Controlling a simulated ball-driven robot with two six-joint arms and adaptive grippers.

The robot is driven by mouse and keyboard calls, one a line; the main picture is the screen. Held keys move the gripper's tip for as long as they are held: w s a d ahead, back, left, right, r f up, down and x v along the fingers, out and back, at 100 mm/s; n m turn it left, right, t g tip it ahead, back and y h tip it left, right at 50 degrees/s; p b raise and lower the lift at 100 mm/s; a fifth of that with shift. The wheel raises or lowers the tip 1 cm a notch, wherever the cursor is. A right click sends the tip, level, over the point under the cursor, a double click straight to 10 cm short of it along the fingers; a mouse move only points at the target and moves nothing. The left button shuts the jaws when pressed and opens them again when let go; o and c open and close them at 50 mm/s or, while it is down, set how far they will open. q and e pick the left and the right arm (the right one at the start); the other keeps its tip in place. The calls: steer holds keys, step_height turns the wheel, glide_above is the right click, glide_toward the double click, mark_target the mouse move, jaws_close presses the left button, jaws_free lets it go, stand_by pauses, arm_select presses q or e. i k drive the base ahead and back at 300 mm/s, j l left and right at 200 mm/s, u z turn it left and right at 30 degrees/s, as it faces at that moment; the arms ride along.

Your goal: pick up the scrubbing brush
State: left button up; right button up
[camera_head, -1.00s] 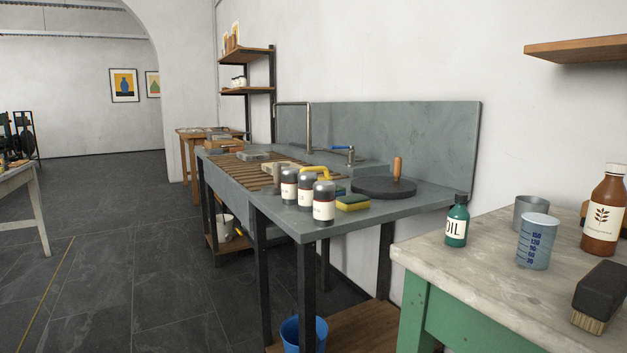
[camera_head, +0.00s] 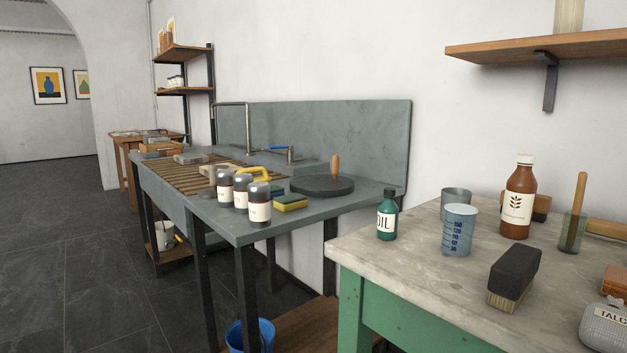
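Neither of my grippers is in view, and nothing touches the brush.
Near the brush stand a blue measuring cup (camera_head: 458,230), a green oil bottle (camera_head: 387,216), a brown bottle (camera_head: 518,198) and a talc container (camera_head: 605,325). A shelf (camera_head: 540,48) hangs above. A grey sink bench (camera_head: 225,225) stands left; floor at far left is clear.

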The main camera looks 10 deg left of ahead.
mark_target(265, 178)
steer(key=i+j+z, duration=0.15)
steer(key=z, duration=0.25)
steer(key=j+z, duration=0.4)
steer(key=i+j+z, duration=0.1)
steer(key=j+z, duration=0.25)
